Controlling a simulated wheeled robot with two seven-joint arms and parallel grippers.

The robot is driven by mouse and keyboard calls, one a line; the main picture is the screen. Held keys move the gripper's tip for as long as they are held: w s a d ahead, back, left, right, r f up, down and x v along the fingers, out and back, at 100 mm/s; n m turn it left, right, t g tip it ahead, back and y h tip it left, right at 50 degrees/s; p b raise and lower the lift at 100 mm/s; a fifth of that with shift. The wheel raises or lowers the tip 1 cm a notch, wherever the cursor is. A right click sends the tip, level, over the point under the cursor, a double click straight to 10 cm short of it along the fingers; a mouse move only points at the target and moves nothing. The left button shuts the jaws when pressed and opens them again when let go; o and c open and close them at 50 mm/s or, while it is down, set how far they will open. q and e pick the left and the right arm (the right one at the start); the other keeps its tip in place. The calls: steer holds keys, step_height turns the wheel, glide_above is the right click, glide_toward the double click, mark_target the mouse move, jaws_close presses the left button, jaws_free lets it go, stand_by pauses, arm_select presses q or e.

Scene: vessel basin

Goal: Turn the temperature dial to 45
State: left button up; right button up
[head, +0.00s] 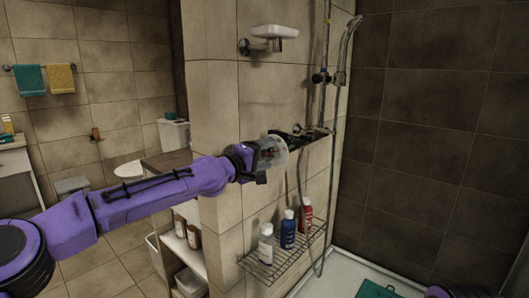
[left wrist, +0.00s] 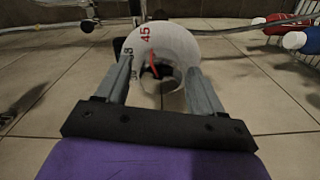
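The temperature dial (left wrist: 178,42) is a white round knob with a red 45, smaller dark numbers and a red curved mark on its face. In the left wrist view the red 45 is on its upper left, turned sideways. My left gripper (left wrist: 163,75) has one finger on each side of the dial, and both fingers appear to press against its rim. In the head view my left gripper (head: 270,152) reaches the tiled wall at the shower fixture (head: 302,135), and it hides most of the dial. My right gripper is out of view.
A wire rack (head: 285,262) with white, blue and red bottles hangs on the wall below the fixture. The shower hose (head: 331,200) hangs beside it. A soap dish (head: 275,32) is higher on the wall. A tiled corner (head: 215,130) stands close to my left arm.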

arm_select(q)
steer(key=v, duration=1)
steer(key=shift+s+a, duration=0.15)
steer(key=shift+s, duration=0.25)
steer(key=shift+a+r, duration=0.1)
